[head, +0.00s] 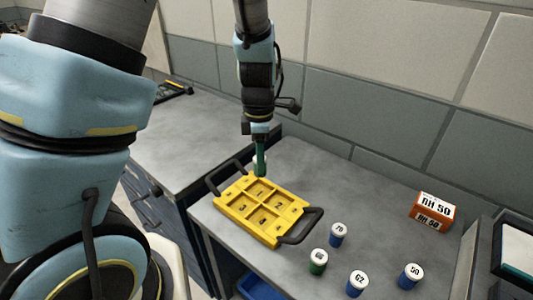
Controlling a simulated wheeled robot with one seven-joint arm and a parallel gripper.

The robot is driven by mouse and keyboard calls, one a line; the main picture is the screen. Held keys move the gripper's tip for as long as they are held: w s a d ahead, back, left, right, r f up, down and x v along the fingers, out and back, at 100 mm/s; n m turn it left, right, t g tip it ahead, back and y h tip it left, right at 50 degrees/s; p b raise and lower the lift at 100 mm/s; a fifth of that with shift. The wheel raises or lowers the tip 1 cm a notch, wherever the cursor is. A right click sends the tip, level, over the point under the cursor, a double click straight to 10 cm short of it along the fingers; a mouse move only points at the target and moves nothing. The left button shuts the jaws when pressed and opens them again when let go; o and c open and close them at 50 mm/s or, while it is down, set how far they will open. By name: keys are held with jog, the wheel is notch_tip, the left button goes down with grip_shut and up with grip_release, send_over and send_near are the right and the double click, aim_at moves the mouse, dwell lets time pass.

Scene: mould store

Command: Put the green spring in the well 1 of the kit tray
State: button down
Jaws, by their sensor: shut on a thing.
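The green spring (261,163) hangs upright below my gripper (259,143), which is shut on it. The spring's lower end is at or just above the back edge of the yellow kit tray (262,233); I cannot tell whether they touch. The tray lies on the grey bench with a black handle at each end. A pale round thing shows partly behind the spring.
Several white-lidded pots stand right of the tray: a green one (318,265) and blue ones (338,238), (356,285), (409,278). An orange and white box (432,210) stands at the back right. A tiled wall rises behind. Bare bench lies between tray and box.

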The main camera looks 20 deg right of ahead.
jog(key=shift+w+a+f, duration=0.15)
jog(key=shift+w+f, duration=0.05)
jog(key=shift+f, duration=0.05)
notch_tip(320, 180, down, 4)
jog(key=b, duration=0.4)
jog(key=shift+r+b, duration=0.2)
jog(key=shift+b, duration=0.15)
jog(key=shift+f, duration=0.55)
jog(key=shift+f, duration=0.6)
dwell(1.1)
jog(key=shift+c, duration=1.8)
grip_release()
jog(key=shift+c, duration=0.4)
jog(key=c, duration=0.3)
